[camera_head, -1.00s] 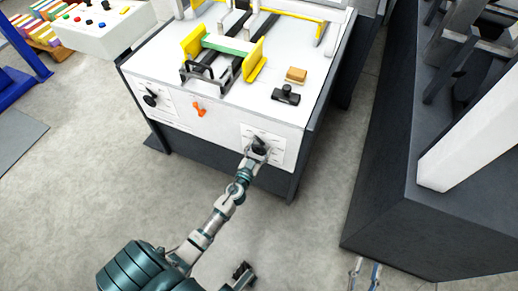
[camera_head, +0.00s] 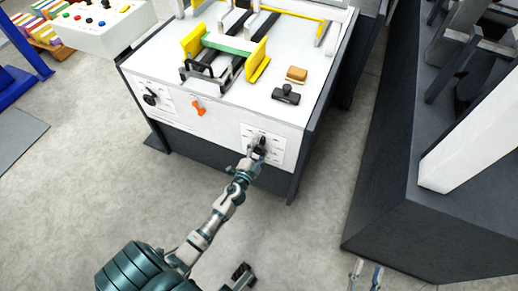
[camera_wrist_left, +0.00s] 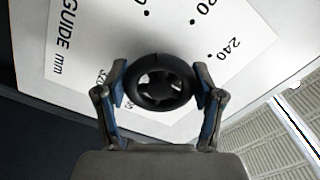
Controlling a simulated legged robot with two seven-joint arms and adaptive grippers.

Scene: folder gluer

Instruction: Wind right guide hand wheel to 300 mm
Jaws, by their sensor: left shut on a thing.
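The right guide hand wheel (camera_head: 262,142) is small and black, on the right of the machine's white front panel. In the left wrist view the wheel (camera_wrist_left: 158,104) is a black ring with spokes. Its white dial plate (camera_wrist_left: 95,35) reads "GUIDE mm", with 240 at the upper right and other numbers partly cut off or hidden. My left gripper (camera_head: 256,152) is shut on the wheel, with one finger on each side of the rim in the wrist view (camera_wrist_left: 160,84). No pointer shows clearly. My right gripper (camera_head: 366,273) is open and empty at the bottom edge, over the floor.
An orange lever (camera_head: 198,107) and another black hand wheel (camera_head: 150,98) sit further left on the panel. A black-handled item (camera_head: 286,95) and a tan block (camera_head: 297,74) lie on the machine top. A dark machine (camera_head: 385,205) stands right; the floor between is clear.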

